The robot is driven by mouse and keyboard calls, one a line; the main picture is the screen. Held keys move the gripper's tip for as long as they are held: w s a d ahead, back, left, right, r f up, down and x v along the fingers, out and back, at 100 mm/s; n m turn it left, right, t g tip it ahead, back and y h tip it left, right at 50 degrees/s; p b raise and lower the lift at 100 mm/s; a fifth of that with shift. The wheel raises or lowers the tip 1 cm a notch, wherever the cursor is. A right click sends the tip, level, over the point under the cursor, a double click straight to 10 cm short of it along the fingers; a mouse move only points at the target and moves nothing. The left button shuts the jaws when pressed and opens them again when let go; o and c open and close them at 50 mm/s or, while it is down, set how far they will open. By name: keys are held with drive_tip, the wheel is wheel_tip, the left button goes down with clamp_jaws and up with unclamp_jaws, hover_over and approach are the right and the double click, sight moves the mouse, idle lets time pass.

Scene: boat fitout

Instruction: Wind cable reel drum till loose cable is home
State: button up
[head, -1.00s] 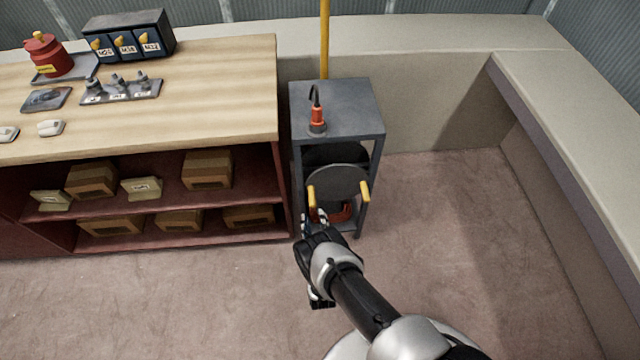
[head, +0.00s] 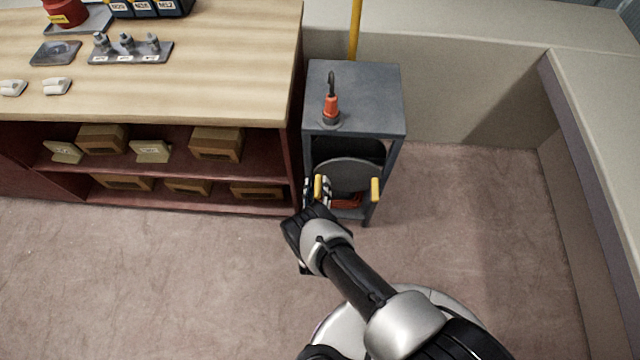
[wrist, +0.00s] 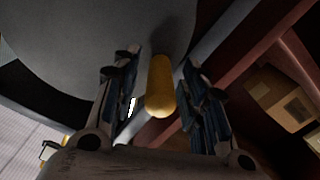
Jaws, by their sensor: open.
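The cable reel drum (head: 348,175) is a grey disc with a dark drum behind it, inside a grey metal stand. It has two yellow handles on its face, a left handle (head: 318,188) and a right handle (head: 376,189). My gripper (head: 318,190) is at the left handle. In the wrist view the yellow handle (wrist: 160,88) stands between the two open fingers of my gripper (wrist: 160,95), with gaps on both sides. An orange plug (head: 331,108) with a short dark cable end stands on top of the stand. The loose cable's run is not clear.
A workbench (head: 200,90) with shelves of cardboard boxes (head: 217,143) stands close to the left of the stand. A yellow pole (head: 355,30) rises behind it. A pale bench (head: 460,60) runs along the back and right. The carpet (head: 480,220) to the right is clear.

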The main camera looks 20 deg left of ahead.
drive_tip(key=shift+s, duration=0.1)
drive_tip(key=shift+c, duration=0.5)
clamp_jaws()
